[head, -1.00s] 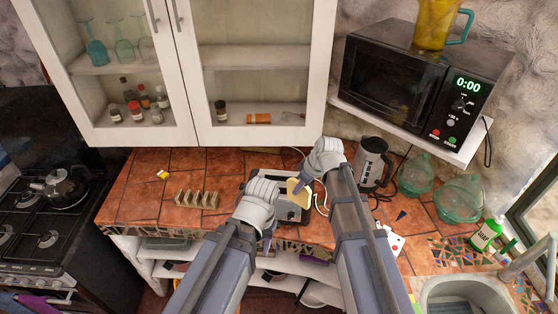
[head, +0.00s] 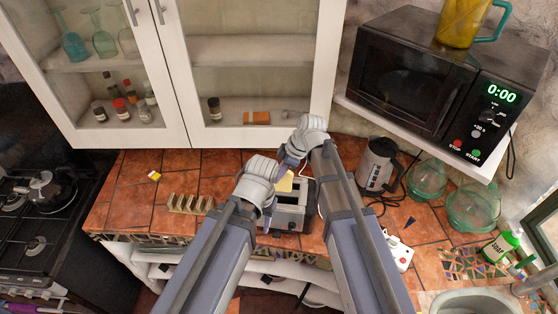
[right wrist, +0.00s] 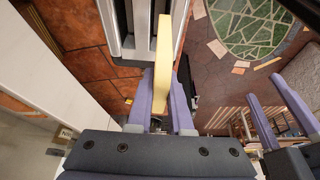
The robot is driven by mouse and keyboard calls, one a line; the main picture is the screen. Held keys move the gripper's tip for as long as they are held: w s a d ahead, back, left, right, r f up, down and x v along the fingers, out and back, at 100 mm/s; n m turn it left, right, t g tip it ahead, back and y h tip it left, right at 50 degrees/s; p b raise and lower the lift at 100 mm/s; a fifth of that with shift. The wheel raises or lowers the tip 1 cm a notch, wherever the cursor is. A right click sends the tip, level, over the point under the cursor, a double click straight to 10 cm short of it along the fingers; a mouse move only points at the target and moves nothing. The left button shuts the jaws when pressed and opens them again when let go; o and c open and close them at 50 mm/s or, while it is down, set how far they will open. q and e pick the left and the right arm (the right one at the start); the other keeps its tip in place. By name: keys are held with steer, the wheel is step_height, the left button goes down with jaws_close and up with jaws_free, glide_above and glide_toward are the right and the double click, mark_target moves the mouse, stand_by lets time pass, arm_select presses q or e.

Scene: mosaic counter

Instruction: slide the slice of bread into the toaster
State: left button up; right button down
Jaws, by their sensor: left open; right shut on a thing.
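The slice of bread (head: 285,183) is pale yellow. My right gripper (right wrist: 162,100) is shut on it, with one purple finger on each side in the right wrist view. The bread (right wrist: 162,60) stands on edge there, beside the toaster's slots. The silver and black toaster (head: 291,212) sits on the tiled counter; part of it shows in the right wrist view (right wrist: 118,35). In the head view the bread overlaps the toaster's top; I cannot tell whether they touch. My left gripper (head: 268,218) is open and empty in front of the toaster's left side; its fingers show in the right wrist view (right wrist: 277,108).
A toast rack (head: 190,204) stands left of the toaster, near a small yellow item (head: 154,175). A kettle (head: 376,165) and green glass jars (head: 470,208) stand to the right. The microwave (head: 440,75) sits on a shelf above. Counter left of the toaster is mostly clear.

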mark_target(280, 189)
steer(key=shift+w+r, duration=0.1)
steer(key=shift+w, duration=0.15)
step_height(280, 189, down, 3)
steer(key=b, duration=0.3)
steer(key=shift+w, duration=0.1)
arm_select(q)
steer(key=shift+w+f+b, duration=0.2)
steer(key=shift+f+b, duration=0.25)
steer(key=shift+f, duration=0.7)
steer(key=shift+w+f+b, duration=0.2)
steer(key=shift+f+b, duration=0.2)
steer(key=shift+f, duration=0.75)
arm_select(e)
steer(key=shift+f, duration=0.85)
arm_select(q)
steer(key=shift+f, duration=0.2)
arm_select(e)
steer(key=shift+d+f, duration=0.1)
steer(key=shift+f, duration=0.1)
arm_select(q)
steer(key=shift+f+b, duration=2.05)
steer(key=shift+b, duration=0.2)
arm_select(e)
steer(key=shift+f, duration=2.1)
